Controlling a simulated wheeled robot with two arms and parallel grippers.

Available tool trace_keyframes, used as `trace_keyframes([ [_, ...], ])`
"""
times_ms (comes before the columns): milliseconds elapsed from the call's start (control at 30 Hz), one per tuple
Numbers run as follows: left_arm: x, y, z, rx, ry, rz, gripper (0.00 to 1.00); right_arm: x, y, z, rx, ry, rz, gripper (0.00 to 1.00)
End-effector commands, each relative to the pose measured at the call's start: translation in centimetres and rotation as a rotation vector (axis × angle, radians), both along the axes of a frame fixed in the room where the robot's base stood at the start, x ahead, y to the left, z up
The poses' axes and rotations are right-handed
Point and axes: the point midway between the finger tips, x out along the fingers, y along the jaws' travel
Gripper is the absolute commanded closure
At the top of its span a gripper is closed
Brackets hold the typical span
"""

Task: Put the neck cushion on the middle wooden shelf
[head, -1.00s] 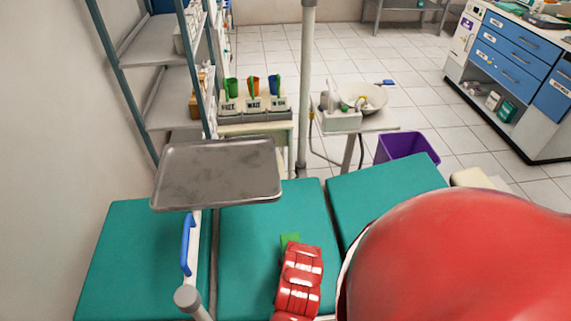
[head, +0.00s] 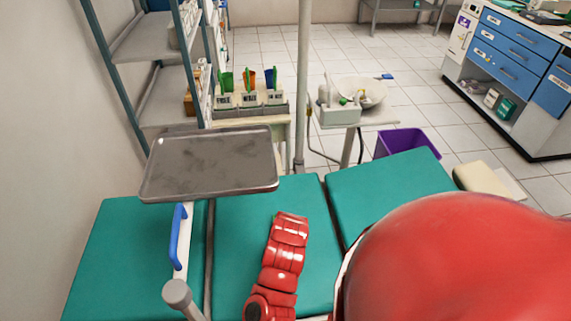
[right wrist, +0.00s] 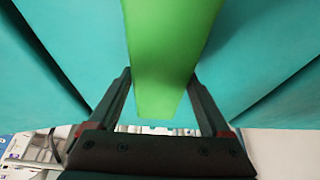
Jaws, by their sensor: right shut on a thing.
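A plain green thing (right wrist: 168,55), which I take to be the neck cushion, fills the top middle of the right wrist view. My right gripper (right wrist: 165,85) is shut on it, one dark finger at each side. Its upper end runs out of the picture. Teal padding lies behind it. In the head view a red arm of mine lies over the teal chair, and neither the cushion nor a gripper shows there. A shelf rack with pale boards (head: 165,108) stands at the upper left. I cannot tell which board is the middle one. My left gripper is not in view.
A metal tray (head: 210,165) on a post overhangs the teal chair (head: 110,260) on the rack side. A purple bin (head: 405,143) and blue-drawer cabinet (head: 515,60) are at right.

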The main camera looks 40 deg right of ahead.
Motion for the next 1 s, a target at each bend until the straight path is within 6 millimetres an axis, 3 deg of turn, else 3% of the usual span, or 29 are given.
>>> trace_keyframes([
  [167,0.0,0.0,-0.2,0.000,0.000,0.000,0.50,0.0,0.0,-0.3,-0.001,-0.001,0.000,0.79],
  [200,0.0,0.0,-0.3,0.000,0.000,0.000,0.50,0.0,0.0,-0.3,-0.001,-0.001,0.000,0.16],
  [300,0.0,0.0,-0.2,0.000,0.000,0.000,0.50,0.0,0.0,-0.2,-0.001,-0.001,0.000,0.00],
  [667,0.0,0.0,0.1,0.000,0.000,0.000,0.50,-0.1,0.0,0.6,-0.004,-0.002,-0.001,0.00],
  [967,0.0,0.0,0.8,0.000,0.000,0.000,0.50,-1.8,1.2,5.9,-0.006,-0.007,0.002,0.00],
  [1000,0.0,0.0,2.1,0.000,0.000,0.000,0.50,-2.2,1.4,7.5,-0.003,-0.005,0.002,0.00],
])
